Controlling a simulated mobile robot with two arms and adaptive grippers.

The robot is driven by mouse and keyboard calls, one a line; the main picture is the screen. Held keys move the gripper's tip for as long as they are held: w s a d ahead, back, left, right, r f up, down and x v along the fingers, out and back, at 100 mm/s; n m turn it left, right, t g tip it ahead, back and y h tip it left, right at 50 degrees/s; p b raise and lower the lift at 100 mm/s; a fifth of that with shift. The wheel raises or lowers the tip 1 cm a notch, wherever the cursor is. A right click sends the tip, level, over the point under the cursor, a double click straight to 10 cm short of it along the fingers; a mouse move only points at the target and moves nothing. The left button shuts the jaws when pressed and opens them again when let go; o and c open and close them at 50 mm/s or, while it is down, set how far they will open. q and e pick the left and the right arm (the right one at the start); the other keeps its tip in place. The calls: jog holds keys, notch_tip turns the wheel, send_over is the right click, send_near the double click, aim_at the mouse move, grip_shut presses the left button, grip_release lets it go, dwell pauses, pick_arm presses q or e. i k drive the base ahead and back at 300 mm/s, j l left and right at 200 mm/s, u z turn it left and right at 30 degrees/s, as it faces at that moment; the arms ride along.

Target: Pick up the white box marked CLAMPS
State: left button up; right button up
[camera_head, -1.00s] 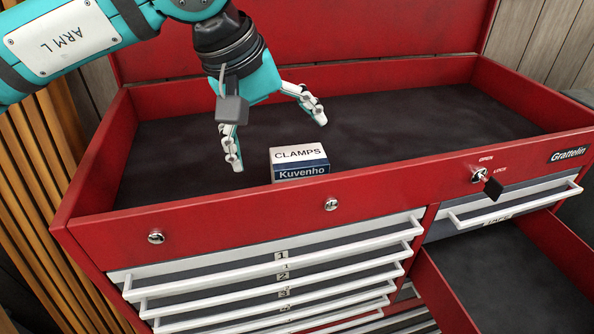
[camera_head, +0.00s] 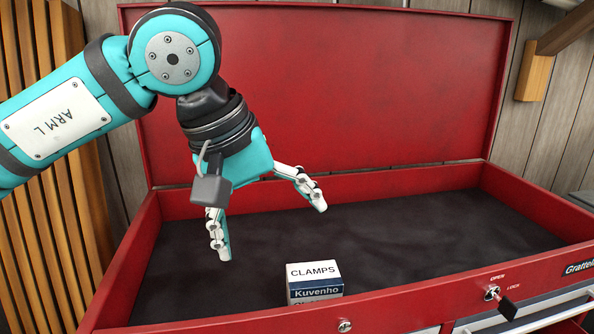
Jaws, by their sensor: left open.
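The white box marked CLAMPS (camera_head: 313,271) has a blue band reading Kuvenho on its front. It sits upright in the top tray of the red tool chest (camera_head: 450,178), close behind the front wall, which hides its lower edge. My left gripper (camera_head: 272,232) is open and empty, above and to the left of the box, with its fingers pointing down. One finger is left of the box and the other is above it and farther back. They look apart from the box. My right gripper is not in view.
The raised red lid (camera_head: 330,90) stands behind the tray. The dark tray floor (camera_head: 430,235) is clear around the box. A key (camera_head: 506,306) sticks out of the lock at the front right. A wooden slat panel (camera_head: 45,220) stands at the left.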

aim_at(318, 281)
jog(key=k, duration=1.45)
